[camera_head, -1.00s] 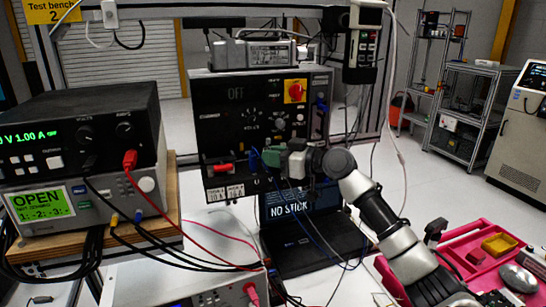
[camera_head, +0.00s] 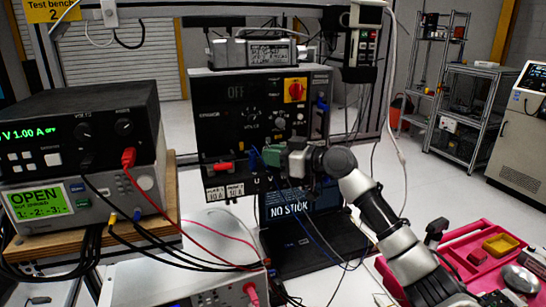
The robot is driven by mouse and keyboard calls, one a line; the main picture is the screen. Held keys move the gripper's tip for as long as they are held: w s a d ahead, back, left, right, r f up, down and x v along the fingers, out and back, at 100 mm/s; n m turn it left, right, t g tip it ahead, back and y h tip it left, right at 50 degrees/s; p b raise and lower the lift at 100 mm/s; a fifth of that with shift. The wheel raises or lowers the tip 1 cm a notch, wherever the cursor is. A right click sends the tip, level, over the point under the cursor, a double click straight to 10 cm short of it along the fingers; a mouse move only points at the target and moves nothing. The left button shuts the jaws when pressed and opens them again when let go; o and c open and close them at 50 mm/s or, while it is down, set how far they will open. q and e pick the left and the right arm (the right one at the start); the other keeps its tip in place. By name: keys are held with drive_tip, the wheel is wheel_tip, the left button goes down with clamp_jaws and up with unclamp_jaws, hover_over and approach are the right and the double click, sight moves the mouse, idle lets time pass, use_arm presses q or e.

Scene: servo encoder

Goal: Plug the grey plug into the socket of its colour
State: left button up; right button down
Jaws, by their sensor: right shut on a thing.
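My right gripper (camera_head: 284,160) is at the lower front of the black control panel (camera_head: 225,125), with its arm coming in from the lower right. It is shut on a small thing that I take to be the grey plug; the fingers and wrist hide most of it. A green connector (camera_head: 271,155) and a blue one (camera_head: 253,158) show just left of the fingers. I cannot make out the grey socket or whether the plug is touching it. My left gripper is not in view.
A black laptop (camera_head: 325,238) stands below the panel, with thin cables hanging over it. Stacked instruments (camera_head: 80,150) with red and black leads stand at the left. A pink tray (camera_head: 462,241) lies at the lower right. A handheld meter (camera_head: 362,45) hangs above the arm.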

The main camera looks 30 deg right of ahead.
drive_tip(key=shift+f, duration=0.15)
idle(0.5)
drive_tip(key=c, duration=1)
unclamp_jaws()
drive_tip(key=shift+c, duration=0.2)
wheel_tip(320, 180, up, 7)
drive_tip(key=p, duration=0.3)
drive_tip(key=shift+p, duration=0.4)
